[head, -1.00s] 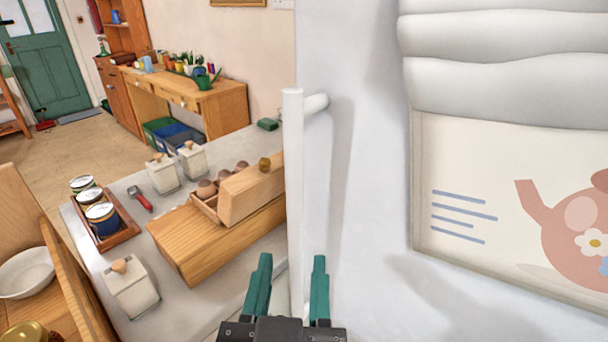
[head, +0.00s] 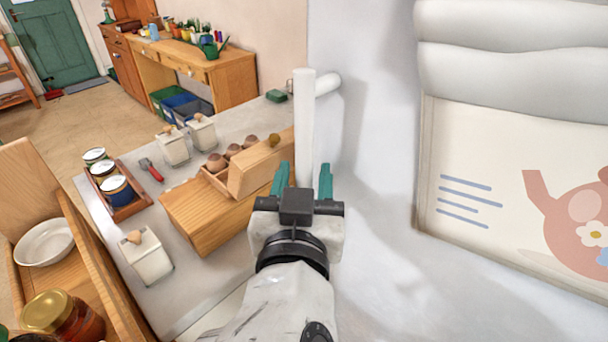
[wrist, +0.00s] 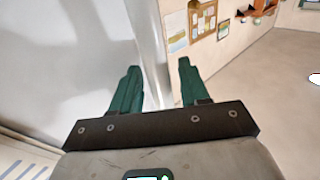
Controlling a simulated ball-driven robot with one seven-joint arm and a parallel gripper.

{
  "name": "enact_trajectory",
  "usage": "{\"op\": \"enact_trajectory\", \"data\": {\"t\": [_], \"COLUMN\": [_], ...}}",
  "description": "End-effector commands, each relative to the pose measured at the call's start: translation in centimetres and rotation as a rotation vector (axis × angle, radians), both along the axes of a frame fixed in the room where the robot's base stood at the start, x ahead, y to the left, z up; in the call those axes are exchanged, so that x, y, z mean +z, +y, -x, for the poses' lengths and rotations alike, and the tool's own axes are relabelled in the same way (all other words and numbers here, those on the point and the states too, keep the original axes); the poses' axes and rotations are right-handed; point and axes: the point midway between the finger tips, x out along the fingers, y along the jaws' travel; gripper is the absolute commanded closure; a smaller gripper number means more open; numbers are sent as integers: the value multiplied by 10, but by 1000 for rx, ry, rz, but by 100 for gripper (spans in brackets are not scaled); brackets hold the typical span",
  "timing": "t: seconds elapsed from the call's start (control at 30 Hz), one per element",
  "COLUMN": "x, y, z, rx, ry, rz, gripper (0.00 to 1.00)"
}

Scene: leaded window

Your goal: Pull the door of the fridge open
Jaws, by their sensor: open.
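The white fridge door (head: 365,190) fills the middle and right of the head view. It looks shut. Its white vertical bar handle (head: 304,120) stands out from the door's left edge on a short stub at the top. My gripper (head: 303,180) is open, its two green fingers on either side of the handle's lower visible part. In the wrist view the handle (wrist: 148,45) rises between the open fingers (wrist: 160,85). I cannot tell whether either finger touches it. My gripper hides the handle's lower end in the head view.
A grey counter (head: 190,270) left of the handle bears a wooden box (head: 205,225), eggs, white canisters and a tray of jars. An open wooden drawer (head: 85,290) with a bowl is at the lower left. A picture of a pink teapot (head: 510,190) is on the door.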

Motion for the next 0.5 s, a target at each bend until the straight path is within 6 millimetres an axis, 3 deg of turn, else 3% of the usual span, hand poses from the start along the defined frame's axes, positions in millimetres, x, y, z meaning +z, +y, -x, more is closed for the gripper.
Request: {"op": "enact_trajectory", "data": {"t": [0.2,0.5], "x": [0,0], "y": [0,0], "z": [0,0], "rx": [0,0], "ry": [0,0], "rz": [0,0], "gripper": [57,86]}}
